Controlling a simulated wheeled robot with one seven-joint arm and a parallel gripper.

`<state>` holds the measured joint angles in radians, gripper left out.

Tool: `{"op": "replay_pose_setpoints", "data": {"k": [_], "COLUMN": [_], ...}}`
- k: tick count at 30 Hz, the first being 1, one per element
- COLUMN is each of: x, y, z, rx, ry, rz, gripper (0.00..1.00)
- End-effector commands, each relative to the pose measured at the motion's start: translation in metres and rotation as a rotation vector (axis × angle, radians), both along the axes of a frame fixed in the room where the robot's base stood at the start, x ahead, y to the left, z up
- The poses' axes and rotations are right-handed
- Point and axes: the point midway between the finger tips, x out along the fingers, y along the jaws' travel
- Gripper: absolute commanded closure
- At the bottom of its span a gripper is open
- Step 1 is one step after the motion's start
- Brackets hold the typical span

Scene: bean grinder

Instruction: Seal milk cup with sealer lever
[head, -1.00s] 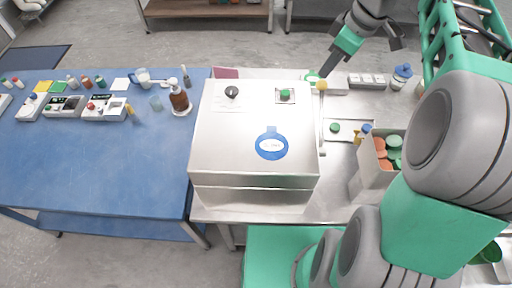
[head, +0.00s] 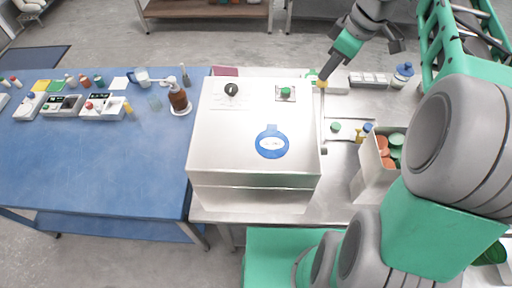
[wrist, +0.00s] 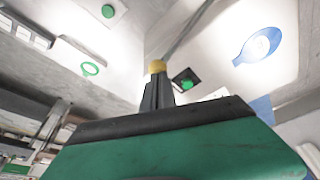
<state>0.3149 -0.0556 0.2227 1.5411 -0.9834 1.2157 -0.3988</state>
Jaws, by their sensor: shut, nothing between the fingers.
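The sealer (head: 235,140) is a large brushed-metal box with a black knob, a green button (head: 286,91) and a blue oval label. Its lever is a thin rod on the right side with a yellow knob (head: 323,84) at the far end. My gripper (head: 326,77) is shut at the yellow knob, with its fingertips touching or almost touching it. In the wrist view the narrow closed fingers (wrist: 158,88) point at the yellow knob (wrist: 157,66), and no object shows between them. I cannot make out a milk cup at the sealer.
A bin of orange and green lids (head: 368,165) stands right of the sealer. A segmented white tray (head: 369,80) and a blue-lidded jar (head: 402,75) lie behind it.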

Motion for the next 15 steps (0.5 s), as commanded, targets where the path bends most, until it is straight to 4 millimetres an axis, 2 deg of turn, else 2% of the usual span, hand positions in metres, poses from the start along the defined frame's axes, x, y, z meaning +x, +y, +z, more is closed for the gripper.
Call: {"op": "replay_pose_setpoints", "data": {"k": [15], "x": [0.0012], "y": [0.0002], "z": [-0.0083], "rx": [0.000], "ry": [0.002], "rz": [0.002], "gripper": [1.00]}}
